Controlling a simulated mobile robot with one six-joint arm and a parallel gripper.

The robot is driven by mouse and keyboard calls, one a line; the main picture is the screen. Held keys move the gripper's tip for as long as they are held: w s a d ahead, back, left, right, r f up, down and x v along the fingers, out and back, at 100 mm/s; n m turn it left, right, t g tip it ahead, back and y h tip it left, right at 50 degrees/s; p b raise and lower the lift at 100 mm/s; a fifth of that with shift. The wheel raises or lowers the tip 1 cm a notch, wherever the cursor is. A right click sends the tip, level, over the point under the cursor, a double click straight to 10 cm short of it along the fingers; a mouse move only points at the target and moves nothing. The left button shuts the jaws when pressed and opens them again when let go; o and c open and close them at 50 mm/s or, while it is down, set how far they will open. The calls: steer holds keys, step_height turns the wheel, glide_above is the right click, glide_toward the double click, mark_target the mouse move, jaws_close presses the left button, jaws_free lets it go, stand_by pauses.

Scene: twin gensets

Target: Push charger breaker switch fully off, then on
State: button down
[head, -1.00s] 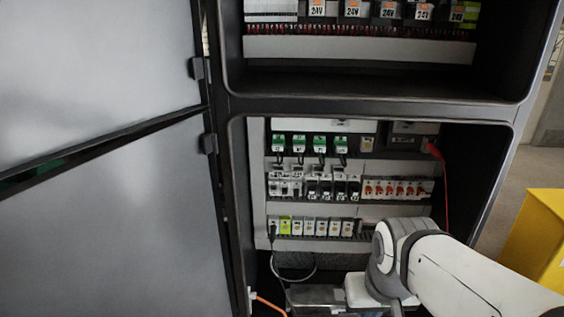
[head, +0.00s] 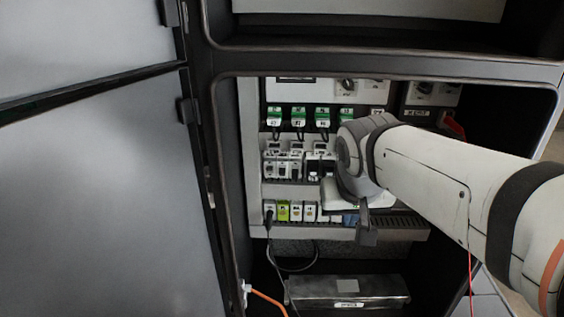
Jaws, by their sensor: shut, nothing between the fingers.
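Rows of electrical parts sit inside the lower bay of the open cabinet. In the middle row, white breakers (head: 283,165) and darker-faced breakers (head: 319,164) stand side by side. I cannot read which one is the charger breaker. My gripper (head: 340,194) is in front of the right part of this row, at the end of the arm reaching in from the right. Its fingertips are mostly hidden behind the wrist; it is shut and holds nothing that shows. The arm hides the row of orange-toggled breakers, and contact with any switch cannot be made out.
Green-topped modules (head: 298,116) line the upper rail, and rotary knobs (head: 347,85) sit above. A lower terminal row (head: 297,211) has a black cable hanging from it. A grey box (head: 347,291) lies on the cabinet floor. The open door (head: 95,190) fills the left side.

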steer(key=w+a+r+t+b, duration=0.2)
steer(key=w+a+b, duration=0.3)
steer(key=w+a, duration=0.15)
steer(key=t+b, duration=0.2)
steer(key=b, duration=0.1)
glide_toward(283, 169)
steer(key=shift+m, duration=0.3)
steer(key=b+x, duration=0.1)
steer(key=x, duration=0.4)
steer(key=shift+w+d+f+b, duration=0.1)
steer(key=shift+w+f+b, duration=0.05)
steer(key=shift+f+b, duration=0.2)
